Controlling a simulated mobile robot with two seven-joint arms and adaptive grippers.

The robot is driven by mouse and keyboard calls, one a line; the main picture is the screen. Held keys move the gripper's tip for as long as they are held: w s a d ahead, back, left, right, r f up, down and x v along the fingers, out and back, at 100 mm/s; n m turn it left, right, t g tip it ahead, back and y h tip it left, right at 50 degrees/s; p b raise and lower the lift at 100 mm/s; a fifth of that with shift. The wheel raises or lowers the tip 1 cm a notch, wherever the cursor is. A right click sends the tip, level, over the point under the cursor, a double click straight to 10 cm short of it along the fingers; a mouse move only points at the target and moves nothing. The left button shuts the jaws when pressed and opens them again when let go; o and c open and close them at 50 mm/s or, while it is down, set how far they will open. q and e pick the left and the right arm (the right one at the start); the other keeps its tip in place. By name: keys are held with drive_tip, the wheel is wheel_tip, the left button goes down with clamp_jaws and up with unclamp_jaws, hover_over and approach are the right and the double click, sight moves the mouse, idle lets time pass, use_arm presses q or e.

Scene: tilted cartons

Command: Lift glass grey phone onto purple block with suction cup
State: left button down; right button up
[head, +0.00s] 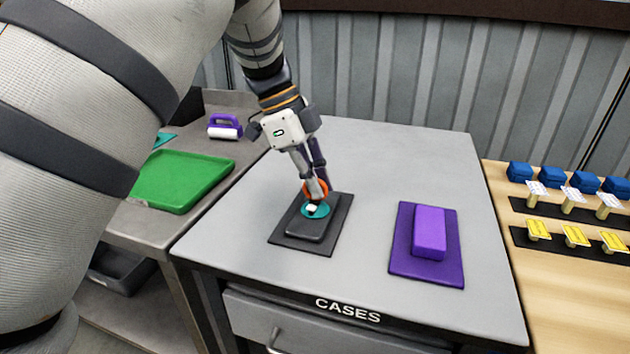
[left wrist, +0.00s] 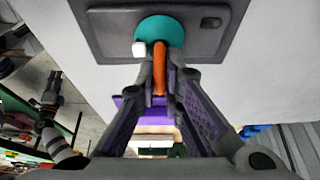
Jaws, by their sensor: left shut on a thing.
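The grey phone (head: 306,229) lies on a dark mat (head: 283,240) on the left part of the grey table. It also shows in the left wrist view (left wrist: 196,42). The suction cup has a teal disc (left wrist: 172,30) against the phone and an orange handle (left wrist: 160,66). My left gripper (head: 318,188) points down at the phone and is shut on the orange handle. The purple block (head: 430,231) lies on a purple mat (head: 400,259) to the right, with nothing on it. My right gripper does not show in the head view.
The table front reads CASES above a drawer (head: 300,325). A green tray (head: 185,180) and a purple-handled roller (head: 225,127) are on the left bench. Blue boxes (head: 519,171) and yellow tags (head: 538,229) stand on the right wooden surface. Table between the mats is clear.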

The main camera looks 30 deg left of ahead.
use_arm(q)
drive_tip(key=shift+s+f, duration=0.1)
drive_tip(key=shift+f, duration=0.15)
drive_tip(key=shift+r, duration=3.2)
